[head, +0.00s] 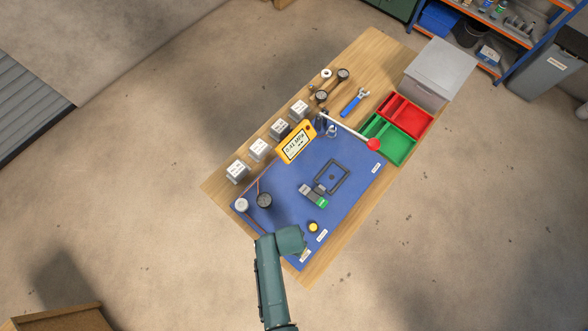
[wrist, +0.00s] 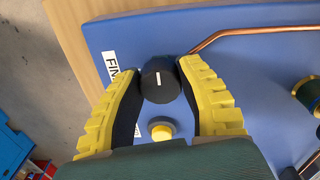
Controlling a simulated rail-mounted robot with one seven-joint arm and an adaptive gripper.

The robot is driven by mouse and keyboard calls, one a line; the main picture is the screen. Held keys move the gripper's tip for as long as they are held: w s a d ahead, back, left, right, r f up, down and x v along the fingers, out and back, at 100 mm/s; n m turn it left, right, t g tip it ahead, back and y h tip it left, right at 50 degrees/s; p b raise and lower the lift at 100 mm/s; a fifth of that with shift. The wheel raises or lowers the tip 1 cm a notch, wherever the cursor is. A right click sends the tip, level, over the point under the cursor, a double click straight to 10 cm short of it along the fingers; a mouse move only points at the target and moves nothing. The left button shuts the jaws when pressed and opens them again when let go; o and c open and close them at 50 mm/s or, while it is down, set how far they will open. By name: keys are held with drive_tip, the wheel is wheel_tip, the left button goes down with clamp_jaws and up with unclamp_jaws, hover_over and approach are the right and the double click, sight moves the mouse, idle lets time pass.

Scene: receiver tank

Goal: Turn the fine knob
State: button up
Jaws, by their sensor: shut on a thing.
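The fine knob (wrist: 160,88) is black and round with a short white line on its top. It stands on the blue panel (wrist: 230,55) beside a white label that begins "FIN" (wrist: 110,65). My gripper (wrist: 161,72) has its yellow-ribbed fingers at the left and right of the knob, shut on it near the fingertips. The white line points nearly straight up in the wrist view. In the head view, my arm's end covers the knob at the panel's near corner.
A yellow button (wrist: 161,131) sits between my fingers, just below the knob. A copper pipe (wrist: 240,33) runs along the panel to the right. In the head view, a red-ended lever (head: 373,144), a yellow pressure display (head: 296,145) and red and green trays (head: 405,116) stand farther off.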

drive_tip(key=m, duration=0.5)
drive_tip(key=shift+s+f+m+p, duration=0.1)
drive_tip(key=shift+m+p, duration=0.2)
drive_tip(key=shift+p, duration=0.1)
drive_tip(key=m, duration=0.4)
drive_tip(key=shift+m, duration=0.4)
drive_tip(key=o, duration=1.2)
drive_tip(key=shift+a, duration=0.1)
drive_tip(key=r, duration=1.2)
drive_tip(key=shift+w, duration=0.35)
